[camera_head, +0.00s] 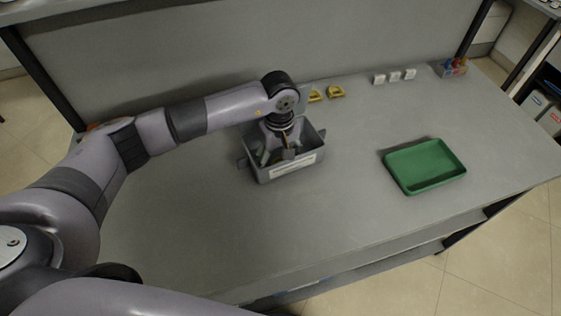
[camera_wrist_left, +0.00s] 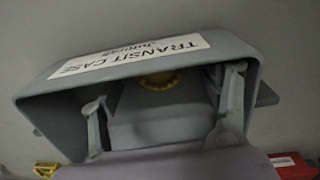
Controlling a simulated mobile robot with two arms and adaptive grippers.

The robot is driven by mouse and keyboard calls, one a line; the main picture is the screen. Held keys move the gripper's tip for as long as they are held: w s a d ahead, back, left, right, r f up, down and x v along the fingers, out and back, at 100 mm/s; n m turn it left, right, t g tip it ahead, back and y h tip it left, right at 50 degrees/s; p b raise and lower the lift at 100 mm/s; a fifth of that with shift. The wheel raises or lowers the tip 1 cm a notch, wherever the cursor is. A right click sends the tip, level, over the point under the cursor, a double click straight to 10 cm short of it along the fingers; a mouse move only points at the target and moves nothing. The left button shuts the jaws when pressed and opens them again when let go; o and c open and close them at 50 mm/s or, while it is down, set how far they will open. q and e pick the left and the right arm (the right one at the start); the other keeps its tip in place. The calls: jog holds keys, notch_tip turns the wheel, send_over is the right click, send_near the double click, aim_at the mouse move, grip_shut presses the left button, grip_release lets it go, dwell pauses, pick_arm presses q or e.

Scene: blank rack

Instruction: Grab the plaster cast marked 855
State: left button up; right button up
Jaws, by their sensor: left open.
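My left gripper (camera_head: 274,155) points down into a grey open-topped case (camera_head: 297,170) on the table. In the left wrist view, the case (camera_wrist_left: 225,45) has a white label reading "TRANSIT CASE". The gripper's two fingers (camera_wrist_left: 165,95) are spread apart inside its rim, with nothing visibly clamped between them. A yellow round piece (camera_wrist_left: 160,80) shows inside the case beyond the fingers; what it is, I cannot tell. I can read no 855 mark in either view, and cannot identify the plaster cast. My right gripper is not in view.
A green tray (camera_head: 425,166) lies at the right. Two yellow items (camera_head: 335,91) sit behind the case. Three small white blocks (camera_head: 394,76) stand along the back, and a small bin with red and blue items (camera_head: 453,67) is at the back right corner. The table front is clear.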

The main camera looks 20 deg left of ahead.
pick_arm(q)
jog(key=c, duration=1.6)
